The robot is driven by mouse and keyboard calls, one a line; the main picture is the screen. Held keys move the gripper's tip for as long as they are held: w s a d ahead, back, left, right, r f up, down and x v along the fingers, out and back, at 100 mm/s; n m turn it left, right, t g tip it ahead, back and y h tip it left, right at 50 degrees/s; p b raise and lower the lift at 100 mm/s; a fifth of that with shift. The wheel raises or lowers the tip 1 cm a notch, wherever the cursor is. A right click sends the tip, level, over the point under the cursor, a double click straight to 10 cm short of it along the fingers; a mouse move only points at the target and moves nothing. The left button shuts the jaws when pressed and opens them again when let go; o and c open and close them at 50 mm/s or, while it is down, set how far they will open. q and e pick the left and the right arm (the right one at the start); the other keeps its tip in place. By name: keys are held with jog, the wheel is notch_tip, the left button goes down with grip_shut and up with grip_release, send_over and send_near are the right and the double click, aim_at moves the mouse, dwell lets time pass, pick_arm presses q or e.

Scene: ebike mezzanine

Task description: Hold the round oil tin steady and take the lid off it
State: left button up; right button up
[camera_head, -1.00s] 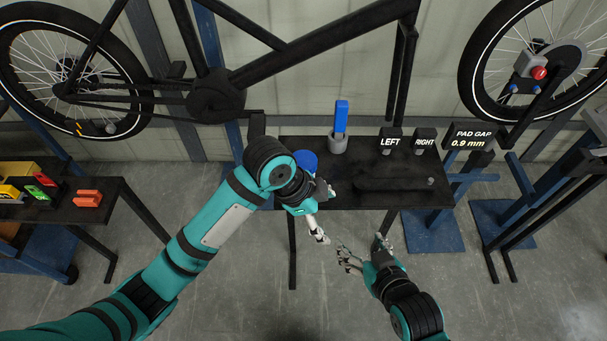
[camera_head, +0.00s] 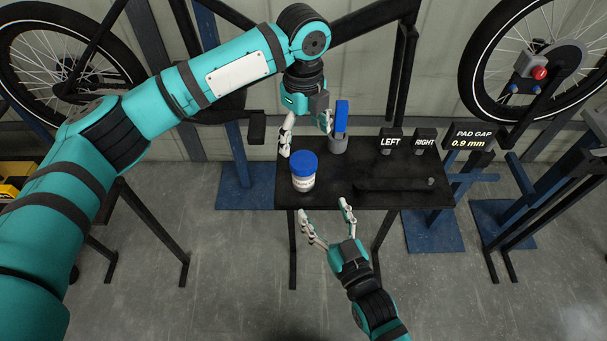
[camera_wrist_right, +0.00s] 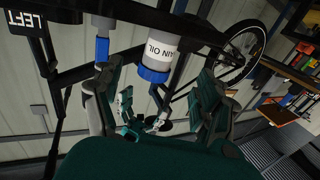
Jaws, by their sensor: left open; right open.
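The round oil tin (camera_head: 303,182) is white with a printed label and stands upright at the left end of the black bench. Its blue lid (camera_head: 304,162) is on top. In the right wrist view the tin (camera_wrist_right: 163,46) and lid (camera_wrist_right: 153,75) appear upside down, beyond my fingers. My left gripper (camera_head: 306,142) is open and empty, pointing down above and behind the tin, apart from it. My right gripper (camera_head: 324,212) is open and empty in front of the bench's front edge, below and right of the tin in the picture. Neither gripper touches the tin.
The black bench (camera_head: 370,165) also holds a grey cup (camera_head: 338,145) with a blue-handled item (camera_head: 341,115) close to my left gripper. LEFT (camera_head: 390,142) and RIGHT (camera_head: 425,142) blocks stand at the back. A dark flat piece lies at the right. The bench centre is clear.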

aim_at(307, 181)
jog(key=x, duration=1.2)
jog(key=shift+w+a, duration=0.15)
jog(key=shift+w, duration=0.1)
jog(key=shift+c, duration=0.2)
grip_shut()
